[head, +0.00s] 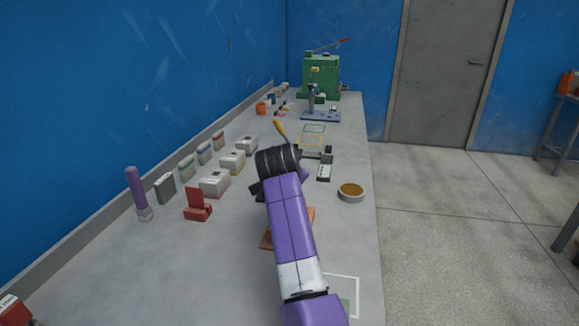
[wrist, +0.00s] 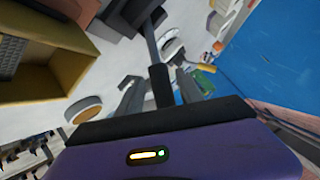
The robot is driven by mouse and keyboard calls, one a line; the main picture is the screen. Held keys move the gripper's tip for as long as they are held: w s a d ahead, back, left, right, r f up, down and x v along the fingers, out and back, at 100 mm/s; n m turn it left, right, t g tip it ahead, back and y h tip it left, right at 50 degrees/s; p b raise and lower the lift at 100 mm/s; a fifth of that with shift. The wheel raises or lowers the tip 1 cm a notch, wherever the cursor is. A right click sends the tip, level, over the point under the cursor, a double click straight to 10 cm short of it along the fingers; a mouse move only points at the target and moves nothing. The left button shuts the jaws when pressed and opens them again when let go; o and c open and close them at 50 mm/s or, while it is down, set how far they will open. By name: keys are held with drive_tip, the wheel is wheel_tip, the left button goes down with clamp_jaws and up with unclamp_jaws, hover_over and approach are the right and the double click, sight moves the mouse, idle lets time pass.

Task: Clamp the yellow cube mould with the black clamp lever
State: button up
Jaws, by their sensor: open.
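In the wrist view my gripper (wrist: 158,81) is open, with one grey finger on each side of the black grip of the clamp lever (wrist: 162,86). The lever's thin grey bar runs up from the grip, between the fingers, towards dark clamp parts. I cannot tell whether either finger touches the grip. The yellow mould (wrist: 65,72), a box with a dark inside, stands at the upper left, apart from my fingers. In the head view my arm hides my fingertips, and I cannot make out the mould or lever there.
A round tan bowl (head: 351,192) stands right of my arm near the bench edge. Grey-white blocks (head: 214,183) and a red stand (head: 198,204) are on the left. A green machine (head: 321,76) stands at the back.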

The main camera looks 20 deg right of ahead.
drive_tip(key=p+v, duration=0.4)
drive_tip(key=v, duration=0.2)
drive_tip(key=shift+s+r, duration=0.2)
drive_tip(key=shift+s, duration=0.15)
drive_tip(key=shift+a, duration=0.15)
